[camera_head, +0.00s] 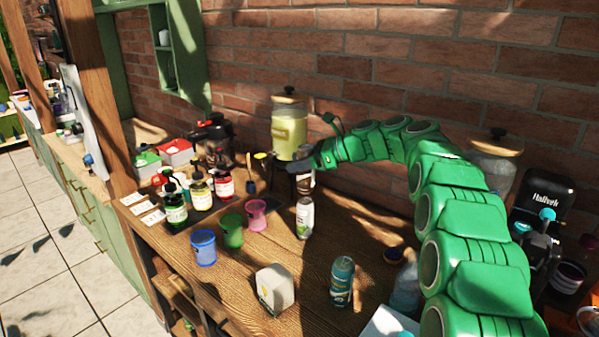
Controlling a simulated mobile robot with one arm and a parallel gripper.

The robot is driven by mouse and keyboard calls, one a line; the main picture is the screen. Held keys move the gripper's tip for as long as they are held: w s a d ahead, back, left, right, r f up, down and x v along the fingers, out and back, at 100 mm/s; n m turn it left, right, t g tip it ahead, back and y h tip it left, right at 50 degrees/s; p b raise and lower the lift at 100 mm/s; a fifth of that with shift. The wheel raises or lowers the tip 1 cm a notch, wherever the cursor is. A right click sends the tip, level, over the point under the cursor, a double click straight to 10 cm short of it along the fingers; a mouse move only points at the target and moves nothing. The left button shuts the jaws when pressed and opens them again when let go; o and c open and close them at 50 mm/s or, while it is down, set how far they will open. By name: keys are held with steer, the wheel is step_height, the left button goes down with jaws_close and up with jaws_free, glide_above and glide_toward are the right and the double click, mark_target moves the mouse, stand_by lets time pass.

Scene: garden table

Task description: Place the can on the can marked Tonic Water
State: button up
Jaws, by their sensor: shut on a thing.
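My green arm reaches over from the right, and my gripper (293,167) is at the back of the wooden table, near the glass jar. It is shut on a dark can (306,184), partly covered by the gripper. I cannot tell whether the two touch or one is behind the other. A teal can (342,281) stands apart near the front. The labels are too small to read, so I cannot tell which can is marked Tonic Water.
Blue (204,248), green (232,230) and pink (256,214) cups stand left of the cans. A pale carton-like container (274,289) is in front. Pump bottles (175,205) stand at left, and a yellow-filled glass jar (289,128) by the brick wall. Bare wood (318,256) lies between the cans.

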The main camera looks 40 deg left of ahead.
steer(key=shift+w+a+f, duration=0.1)
steer(key=shift+a+f, duration=0.05)
steer(key=shift+f, duration=1.5)
steer(key=shift+f, duration=0.1)
steer(key=o, duration=1.2)
steer(key=shift+o, duration=0.2)
steer(key=v, duration=0.7)
steer(key=shift+d, duration=0.25)
